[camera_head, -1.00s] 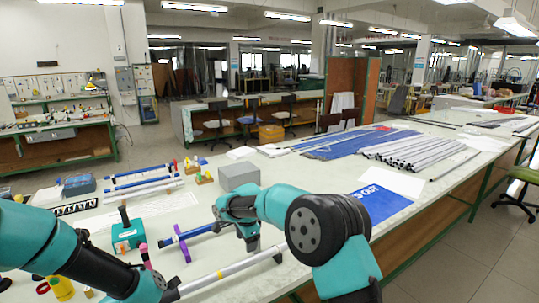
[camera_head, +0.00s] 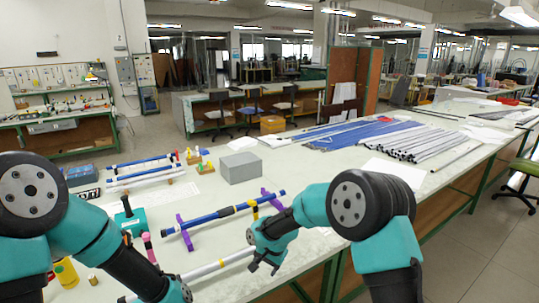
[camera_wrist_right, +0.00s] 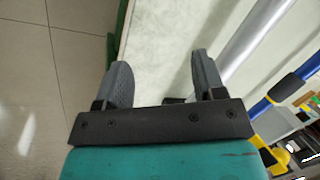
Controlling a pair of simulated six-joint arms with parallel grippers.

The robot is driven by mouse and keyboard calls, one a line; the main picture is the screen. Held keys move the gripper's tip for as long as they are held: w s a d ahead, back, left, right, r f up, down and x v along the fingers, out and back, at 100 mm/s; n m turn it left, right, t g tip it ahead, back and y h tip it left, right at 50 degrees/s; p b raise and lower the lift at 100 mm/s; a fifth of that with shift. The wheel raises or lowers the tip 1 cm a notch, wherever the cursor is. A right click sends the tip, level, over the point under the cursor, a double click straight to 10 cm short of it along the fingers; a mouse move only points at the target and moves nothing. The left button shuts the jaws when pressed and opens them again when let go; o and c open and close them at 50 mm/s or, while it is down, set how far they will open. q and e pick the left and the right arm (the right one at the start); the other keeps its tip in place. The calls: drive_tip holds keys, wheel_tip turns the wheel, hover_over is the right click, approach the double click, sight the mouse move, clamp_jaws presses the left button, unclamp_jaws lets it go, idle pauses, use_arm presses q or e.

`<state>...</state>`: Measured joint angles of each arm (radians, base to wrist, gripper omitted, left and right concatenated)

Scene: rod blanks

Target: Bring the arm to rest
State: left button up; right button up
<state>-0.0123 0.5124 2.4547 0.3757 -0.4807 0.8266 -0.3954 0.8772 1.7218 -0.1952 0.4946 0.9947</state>
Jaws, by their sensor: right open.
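My right gripper (camera_head: 263,266) is open and empty near the table's front edge in the head view. In the right wrist view its two dark fingers (camera_wrist_right: 161,62) stand apart with only the pale tabletop and table edge behind them. My left arm reaches in from the left; its fingers do not show. A blue rod with a dark middle and a yellow band (camera_head: 225,213) lies across two purple supports (camera_head: 184,234).
A grey box (camera_head: 240,167) stands behind the supports. A teal block with a dark handle (camera_head: 130,222) and a yellow cup (camera_head: 66,273) are near my left arm. Many silver rods (camera_head: 425,142) lie at the back right. The right front tabletop is mostly clear.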

use_arm(q)
drive_tip(key=s+d+f+m+g+h, duration=0.1)
drive_tip(key=s+f+m+g, duration=0.2)
drive_tip(key=s+f+m, duration=0.2)
drive_tip(key=s+d+f+m+g+h, duration=0.1)
drive_tip(key=s+f+m, duration=0.5)
drive_tip(key=f, duration=0.6)
drive_tip(key=shift+s+d+f+m+g, duration=0.2)
drive_tip(key=shift+d+m+g, duration=0.45)
drive_tip(key=shift+m+g, duration=0.5)
use_arm(e)
drive_tip(key=s+d+f+n, duration=0.1)
drive_tip(key=s+d+f, duration=0.8)
drive_tip(key=s+d, duration=0.3)
drive_tip(key=s+d+f+n, duration=0.2)
drive_tip(key=s+d+f, duration=0.7)
drive_tip(key=s, duration=0.7)
drive_tip(key=d, duration=0.3)
drive_tip(key=shift+s+f+y, duration=0.3)
